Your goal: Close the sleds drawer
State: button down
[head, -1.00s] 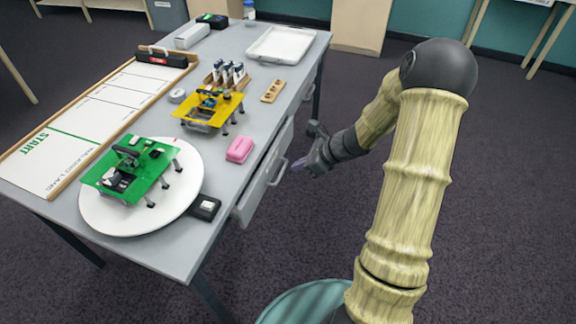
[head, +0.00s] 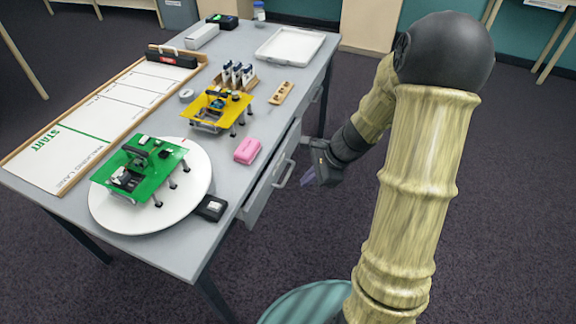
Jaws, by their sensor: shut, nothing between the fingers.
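A grey drawer (head: 263,193) with a bar handle (head: 285,174) is in the right side of the grey table. Its front stands a little out from the table edge, so it looks partly open; its inside is hidden and I see no readable label. My gripper (head: 307,179) is just right of the handle, fingertips pointing down and left, with a small gap showing between them and the handle. It is shut and empty.
On the table (head: 190,245) are a green sled-like model (head: 150,185) on a white disc, a yellow model (head: 212,107), and a pink block (head: 247,150). Carpet floor to the right is clear.

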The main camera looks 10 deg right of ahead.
jog(key=s+a+r+n+h, duration=0.1)
jog(key=s+r+n+h, duration=0.1)
jog(key=s+n, duration=0.3)
jog(key=s+a+r+n+h, duration=0.2)
jog(key=s+n, duration=0.4)
jog(key=n, duration=0.7)
jog(key=shift+s+a+r+h, duration=0.15)
jog(key=shift+s+r+h, duration=0.05)
jog(key=shift+r+h, duration=0.55)
